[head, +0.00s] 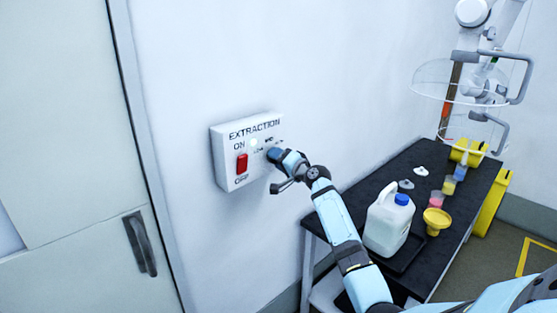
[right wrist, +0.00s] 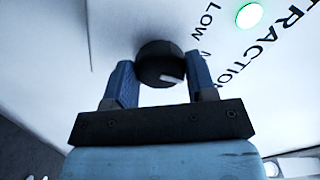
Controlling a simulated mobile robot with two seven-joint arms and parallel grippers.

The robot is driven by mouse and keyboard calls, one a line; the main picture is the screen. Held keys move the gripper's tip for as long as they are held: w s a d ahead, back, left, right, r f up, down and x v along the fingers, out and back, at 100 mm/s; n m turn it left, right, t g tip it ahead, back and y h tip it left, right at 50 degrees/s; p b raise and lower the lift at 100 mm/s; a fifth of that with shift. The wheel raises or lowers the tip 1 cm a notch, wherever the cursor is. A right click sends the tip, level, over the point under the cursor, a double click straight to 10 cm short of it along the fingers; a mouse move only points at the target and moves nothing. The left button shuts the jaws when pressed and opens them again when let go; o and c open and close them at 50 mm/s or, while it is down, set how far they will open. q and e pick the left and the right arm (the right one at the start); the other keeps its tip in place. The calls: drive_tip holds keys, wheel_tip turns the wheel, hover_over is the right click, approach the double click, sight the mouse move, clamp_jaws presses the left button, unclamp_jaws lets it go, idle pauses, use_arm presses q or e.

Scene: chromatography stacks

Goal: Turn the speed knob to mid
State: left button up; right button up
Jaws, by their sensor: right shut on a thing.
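The white EXTRACTION control box (head: 228,178) is on the wall, left of centre in the head view. Its speed knob (right wrist: 153,60) is round and dark with a white pointer mark, and it shows in the right wrist view. My right gripper (head: 274,155) is at the right part of the box. In the right wrist view its two blue fingers (right wrist: 158,82) stand on either side of the knob, shut on it. The pointer mark faces right, toward the partly hidden labels; LOW is readable. I cannot tell exactly which label it meets. My left gripper is not in view.
A red ON/OFF switch (head: 242,163) is left of the knob, and a green lamp (right wrist: 249,15) is lit above. A black table (head: 424,156) at right holds a white jug (head: 388,226), a yellow funnel (head: 436,220) and small cups. A door (head: 60,130) is at left.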

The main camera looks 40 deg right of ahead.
drive_tip(key=o, duration=0.9)
drive_tip(key=shift+s, duration=0.1)
drive_tip(key=s, duration=0.4)
drive_tip(key=s+b, duration=0.1)
drive_tip(key=s, duration=0.4)
drive_tip(key=s+d+b, duration=0.1)
drive_tip(key=s, duration=0.3)
drive_tip(key=shift+s+d, duration=0.1)
drive_tip(key=shift+s, duration=0.2)
